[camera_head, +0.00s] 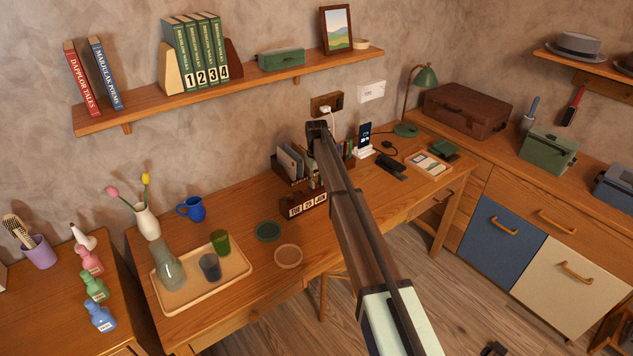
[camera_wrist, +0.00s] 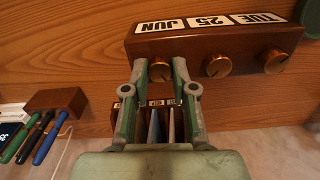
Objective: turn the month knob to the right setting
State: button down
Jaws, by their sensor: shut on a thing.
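The wooden block calendar (camera_head: 307,204) stands on the desk and reads TUE 25 JUN. The wrist view shows the calendar (camera_wrist: 215,45) upside down, with a row of brass knobs along one side. My gripper (camera_wrist: 160,72) is shut on the month knob (camera_wrist: 160,69), the one beside JUN, with a finger on each side of it. The middle knob (camera_wrist: 217,66) and the weekday knob (camera_wrist: 273,61) are free. In the head view my arm crosses in front, and the knobs and my fingertips are hidden.
A desk organizer (camera_head: 290,163) with papers stands right behind the calendar; pens (camera_wrist: 45,135) show beside it in the wrist view. A round green coaster (camera_head: 268,231), a tan one (camera_head: 288,256) and a tray (camera_head: 236,271) with glassware lie to the left. A phone stand (camera_head: 364,150) is right.

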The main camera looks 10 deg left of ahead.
aim_at(317, 183)
jog(key=shift+m, duration=0.4)
jog(key=m+b, duration=0.2)
jog(key=m, duration=0.3)
jog(key=shift+f, duration=0.1)
jog(key=m+b, duration=0.1)
jog(key=m, duration=0.5)
dwell(0.4)
jog(key=c, duration=0.9)
grip_release()
jog(key=shift+c, duration=0.2)
jog(key=shift+r, duration=0.2)
notch_tip(317, 183, up, 12)
jog(key=shift+f, duration=0.15)
